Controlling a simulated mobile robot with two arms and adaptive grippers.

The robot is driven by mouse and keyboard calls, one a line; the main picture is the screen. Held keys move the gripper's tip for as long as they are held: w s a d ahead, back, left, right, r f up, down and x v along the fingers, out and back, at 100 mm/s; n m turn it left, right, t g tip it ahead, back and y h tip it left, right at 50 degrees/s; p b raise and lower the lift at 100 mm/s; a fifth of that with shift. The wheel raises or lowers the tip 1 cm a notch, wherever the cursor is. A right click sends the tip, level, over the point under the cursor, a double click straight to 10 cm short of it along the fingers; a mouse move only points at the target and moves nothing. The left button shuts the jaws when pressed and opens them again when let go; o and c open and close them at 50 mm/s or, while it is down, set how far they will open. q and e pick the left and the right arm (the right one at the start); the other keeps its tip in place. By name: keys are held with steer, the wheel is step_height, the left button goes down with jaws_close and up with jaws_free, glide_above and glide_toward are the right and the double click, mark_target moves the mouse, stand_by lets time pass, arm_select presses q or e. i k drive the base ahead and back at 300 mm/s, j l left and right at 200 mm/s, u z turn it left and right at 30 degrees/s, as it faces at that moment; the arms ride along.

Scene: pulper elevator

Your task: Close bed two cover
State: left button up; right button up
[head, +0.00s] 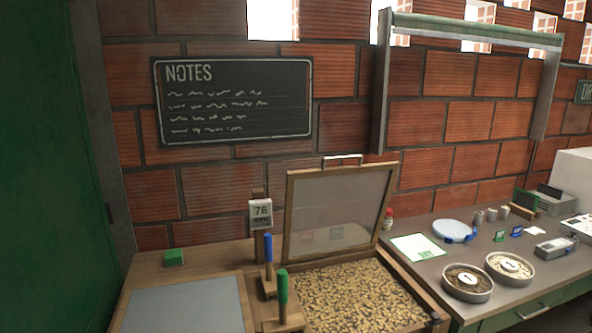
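A wood-framed cover (335,212) with a mesh-like panel stands raised, leaning back a little toward the brick wall. A metal handle (343,158) is on its top edge. Below it, an open wooden bed (438,318) is full of yellowish-brown beans or grains (355,300). To its left is another bed with a flat grey top (185,308) in a wooden frame, lying level. No number that marks bed two is readable on either bed. Neither of my grippers shows in the head view.
Between the beds stand a post with a display reading 76 (261,212), a blue-handled tool (268,252) and a green-handled tool (283,290). A green block (174,257) sits behind the grey top. A table at right holds bowls (467,282), a scale (455,230) and papers (417,247).

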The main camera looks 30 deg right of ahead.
mark_target(393, 166)
steer(key=l+z, duration=0.1)
steer(key=z, duration=1.15)
